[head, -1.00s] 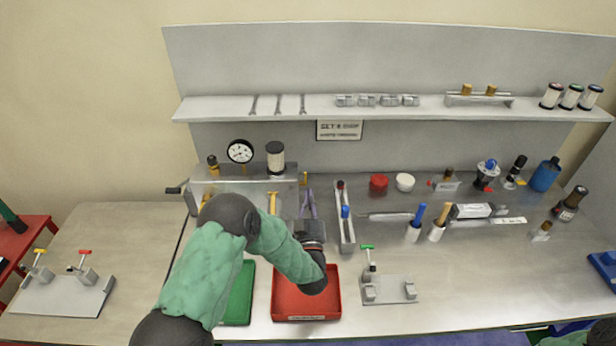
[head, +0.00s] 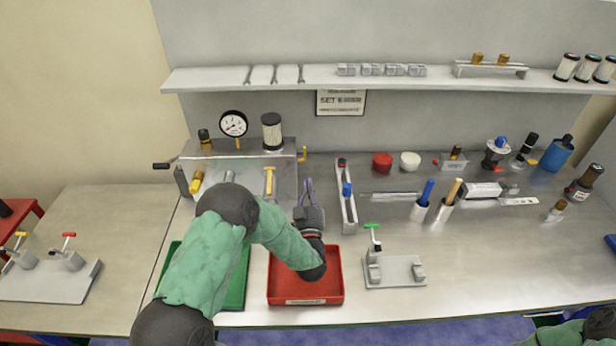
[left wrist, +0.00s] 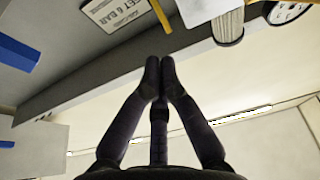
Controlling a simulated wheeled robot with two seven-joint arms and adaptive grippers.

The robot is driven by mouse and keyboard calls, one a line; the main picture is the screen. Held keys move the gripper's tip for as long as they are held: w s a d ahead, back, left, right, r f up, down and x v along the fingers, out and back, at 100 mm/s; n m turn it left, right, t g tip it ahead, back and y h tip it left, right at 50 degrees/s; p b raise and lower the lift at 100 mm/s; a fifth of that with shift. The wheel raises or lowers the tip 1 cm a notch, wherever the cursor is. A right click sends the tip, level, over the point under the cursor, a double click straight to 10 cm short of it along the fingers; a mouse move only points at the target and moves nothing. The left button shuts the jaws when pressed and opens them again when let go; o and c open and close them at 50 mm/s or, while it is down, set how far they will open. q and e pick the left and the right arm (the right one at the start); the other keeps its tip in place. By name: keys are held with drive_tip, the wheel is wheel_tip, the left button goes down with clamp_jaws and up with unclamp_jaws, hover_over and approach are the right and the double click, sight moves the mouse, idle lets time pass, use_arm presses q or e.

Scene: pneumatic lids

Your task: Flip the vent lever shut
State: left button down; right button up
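A metal manifold box (head: 240,176) stands at the back left of the bench. A small yellow lever (head: 302,153) stands upright at its right end. A yellow T-shaped handle (head: 269,182) is on its front, and a black lever (head: 166,165) sticks out at its left end. I cannot tell for sure which one is the vent lever. My left gripper (head: 308,184) is in front of the box's right end, below the small yellow lever and apart from it. In the left wrist view its fingertips (left wrist: 160,66) meet with nothing between them; a yellow lever (left wrist: 160,14) shows beyond them. My right gripper is out of view.
A gauge (head: 233,123) and a filter (head: 272,131) stand on the box. A red tray (head: 306,299) and a green tray (head: 236,303) lie under my left arm. A narrow rack (head: 345,205) stands just right of the gripper. A shelf (head: 400,82) runs above.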

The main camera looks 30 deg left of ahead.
use_arm(q)
drive_tip(key=x, duration=0.9)
drive_tip(key=shift+b, duration=0.3)
